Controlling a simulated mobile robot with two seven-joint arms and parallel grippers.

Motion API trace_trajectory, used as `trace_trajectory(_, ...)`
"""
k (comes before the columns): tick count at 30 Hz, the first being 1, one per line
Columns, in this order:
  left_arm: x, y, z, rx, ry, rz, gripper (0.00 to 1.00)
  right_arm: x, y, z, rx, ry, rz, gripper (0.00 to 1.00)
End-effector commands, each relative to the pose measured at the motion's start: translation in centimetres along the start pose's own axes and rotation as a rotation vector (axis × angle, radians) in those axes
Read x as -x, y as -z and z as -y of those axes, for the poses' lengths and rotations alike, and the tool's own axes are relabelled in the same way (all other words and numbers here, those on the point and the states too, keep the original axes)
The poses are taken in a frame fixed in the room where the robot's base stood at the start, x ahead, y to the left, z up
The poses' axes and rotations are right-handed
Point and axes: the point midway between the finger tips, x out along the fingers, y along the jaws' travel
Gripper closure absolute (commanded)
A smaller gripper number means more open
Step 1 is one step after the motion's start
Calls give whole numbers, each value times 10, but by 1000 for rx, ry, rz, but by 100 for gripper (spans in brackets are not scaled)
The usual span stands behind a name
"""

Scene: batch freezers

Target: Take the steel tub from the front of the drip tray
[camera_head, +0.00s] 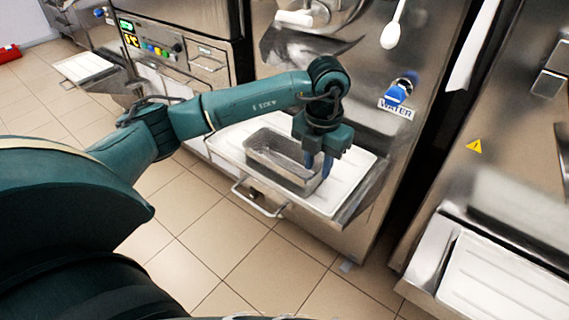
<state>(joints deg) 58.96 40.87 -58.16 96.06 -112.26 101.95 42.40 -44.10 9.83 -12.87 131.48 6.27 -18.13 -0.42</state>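The steel tub (270,161) is a rectangular open metal pan. It sits upright on the white drip tray (345,188) at the front of the middle machine. My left gripper (318,170) points down at the right end of the tub. Its two blue fingers show with a gap between them, around the tub's right end wall. I cannot tell whether they touch the wall. The fingers hide part of that end. My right gripper is not in view.
A bar handle (258,206) sticks out below the tray's front edge. A blue water tap (398,92) and a white spout (391,36) are on the machine face above. Another white tray (505,283) is at the lower right. Tiled floor lies clear in front.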

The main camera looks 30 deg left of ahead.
Motion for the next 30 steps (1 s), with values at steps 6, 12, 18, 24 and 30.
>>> trace_trajectory(6,-20,-5,0,0,0,-3,72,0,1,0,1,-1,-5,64)
trace_trajectory(12,-49,-8,-1,-1,1,-2,72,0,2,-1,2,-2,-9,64)
trace_trajectory(18,-52,-8,-1,-2,1,1,72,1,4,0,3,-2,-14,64)
trace_trajectory(24,-52,-8,-1,-2,1,1,84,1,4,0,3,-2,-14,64)
trace_trajectory(30,-52,-8,-1,-1,1,1,100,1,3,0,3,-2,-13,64)
